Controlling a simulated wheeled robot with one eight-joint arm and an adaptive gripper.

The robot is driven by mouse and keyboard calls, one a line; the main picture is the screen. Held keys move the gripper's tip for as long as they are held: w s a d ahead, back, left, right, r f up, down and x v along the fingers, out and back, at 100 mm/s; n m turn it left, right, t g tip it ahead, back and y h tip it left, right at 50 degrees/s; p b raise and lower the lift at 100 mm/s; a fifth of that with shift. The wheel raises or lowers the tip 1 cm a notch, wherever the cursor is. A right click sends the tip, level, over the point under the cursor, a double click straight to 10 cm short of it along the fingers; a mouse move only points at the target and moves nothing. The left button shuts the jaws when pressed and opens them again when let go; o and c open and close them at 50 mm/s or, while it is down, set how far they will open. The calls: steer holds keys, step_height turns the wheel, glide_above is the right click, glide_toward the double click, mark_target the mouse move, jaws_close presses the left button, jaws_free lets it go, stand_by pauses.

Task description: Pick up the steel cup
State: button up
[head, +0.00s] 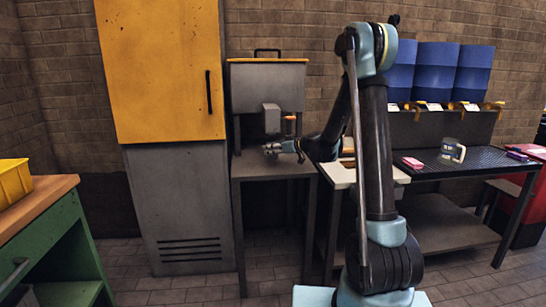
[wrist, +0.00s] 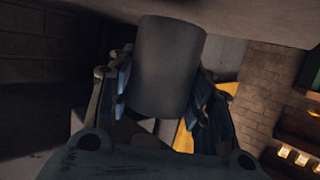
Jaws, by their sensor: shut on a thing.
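The steel cup (wrist: 168,65) is a plain grey cylinder, large in the middle of the wrist view. My gripper (wrist: 166,92) has one finger on each side of it and is shut on it. In the head view my gripper (head: 284,148) is at the end of my outstretched arm, just above the grey stand under the steel tank. The cup shows there only as a small metallic shape (head: 270,148) at the fingertips. I cannot tell whether its base touches the stand.
The steel tank (head: 266,88) with its grey outlet box (head: 271,118) hangs close above my gripper. A tall yellow and grey cabinet (head: 163,75) stands to the left. To the right, a black table (head: 475,166) holds a clear mug (head: 452,151) and a pink block (head: 412,163).

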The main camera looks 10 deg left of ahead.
steer(key=s+d, duration=0.4)
steer(key=d, duration=0.3)
steer(key=s+d, duration=0.5)
steer(key=d, duration=0.3)
steer(key=shift+s+d+r, duration=0.15)
steer(key=shift+d, duration=0.05)
